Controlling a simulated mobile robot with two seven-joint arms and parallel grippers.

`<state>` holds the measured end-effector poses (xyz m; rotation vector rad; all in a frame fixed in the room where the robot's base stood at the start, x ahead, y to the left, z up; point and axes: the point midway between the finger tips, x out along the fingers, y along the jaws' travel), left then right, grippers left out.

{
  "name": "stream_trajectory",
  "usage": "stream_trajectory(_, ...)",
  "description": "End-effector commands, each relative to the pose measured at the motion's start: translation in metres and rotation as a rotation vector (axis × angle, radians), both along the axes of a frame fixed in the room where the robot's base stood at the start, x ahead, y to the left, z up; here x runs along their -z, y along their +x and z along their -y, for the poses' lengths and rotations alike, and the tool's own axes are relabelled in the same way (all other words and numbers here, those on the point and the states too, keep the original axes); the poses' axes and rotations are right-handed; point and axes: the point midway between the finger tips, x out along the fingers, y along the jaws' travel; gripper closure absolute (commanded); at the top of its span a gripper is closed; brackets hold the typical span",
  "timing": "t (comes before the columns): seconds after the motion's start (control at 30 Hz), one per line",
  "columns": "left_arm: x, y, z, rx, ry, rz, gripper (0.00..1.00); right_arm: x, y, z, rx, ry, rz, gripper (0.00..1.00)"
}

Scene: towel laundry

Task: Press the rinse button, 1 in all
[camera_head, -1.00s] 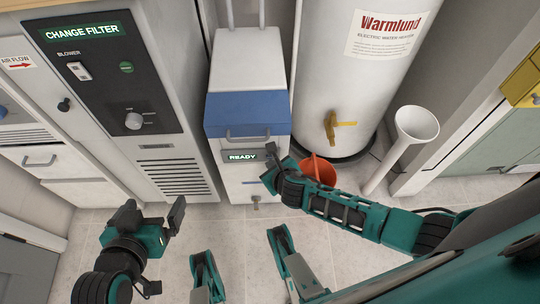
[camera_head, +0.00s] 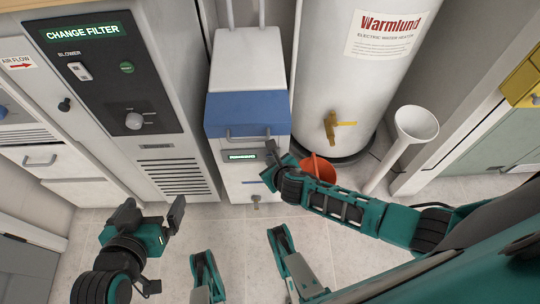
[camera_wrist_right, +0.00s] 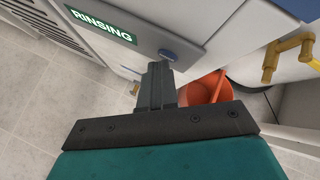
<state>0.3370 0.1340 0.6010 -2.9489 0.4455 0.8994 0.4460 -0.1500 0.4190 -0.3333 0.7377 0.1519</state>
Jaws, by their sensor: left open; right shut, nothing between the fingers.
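The white machine with a blue lid band (camera_head: 247,113) stands in the middle of the head view. Its small green display (camera_head: 242,156) also shows in the right wrist view (camera_wrist_right: 101,22), where it reads "RINSING". A small blue-grey round button (camera_wrist_right: 168,54) sits on the front panel to the right of the display. My right gripper (camera_head: 270,148) is shut and empty, its tips (camera_wrist_right: 159,69) just at the button; I cannot tell whether they touch it. In the head view the gripper hides the button. My left gripper (camera_head: 152,212) is open and empty, low at the left.
A panel reading "CHANGE FILTER" (camera_head: 83,33) stands to the left. The white water heater (camera_head: 350,80) with a yellow tap (camera_head: 336,126) is to the right.

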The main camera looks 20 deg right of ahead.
Motion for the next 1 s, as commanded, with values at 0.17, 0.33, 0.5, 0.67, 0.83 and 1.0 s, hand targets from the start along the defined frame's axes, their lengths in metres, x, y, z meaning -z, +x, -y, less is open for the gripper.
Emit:
stream_trajectory(0.17,-0.001,0.0,0.0,0.0,0.001,-0.002,0.0,-0.001,-0.001,0.0,0.001,0.0,0.0,1.0)
stream_trajectory(0.33,-0.004,-0.001,0.0,0.0,0.001,-0.004,0.0,-0.001,-0.009,-0.002,0.0,0.0,-0.001,1.0)
stream_trajectory(0.5,-0.006,-0.001,0.0,0.0,0.001,-0.004,0.0,-0.001,-0.015,-0.004,0.0,0.0,0.001,1.0)
stream_trajectory(0.67,-0.005,-0.001,0.0,0.0,0.001,-0.004,0.0,-0.001,-0.015,-0.004,0.0,0.0,0.001,1.0)
stream_trajectory(0.83,-0.006,-0.001,0.0,0.0,0.001,-0.005,0.0,-0.001,-0.018,-0.005,0.001,0.001,0.0,1.0)
stream_trajectory(1.0,-0.011,-0.001,0.0,0.0,0.001,-0.005,0.0,-0.001,-0.034,-0.01,0.0,-0.001,-0.002,1.0)
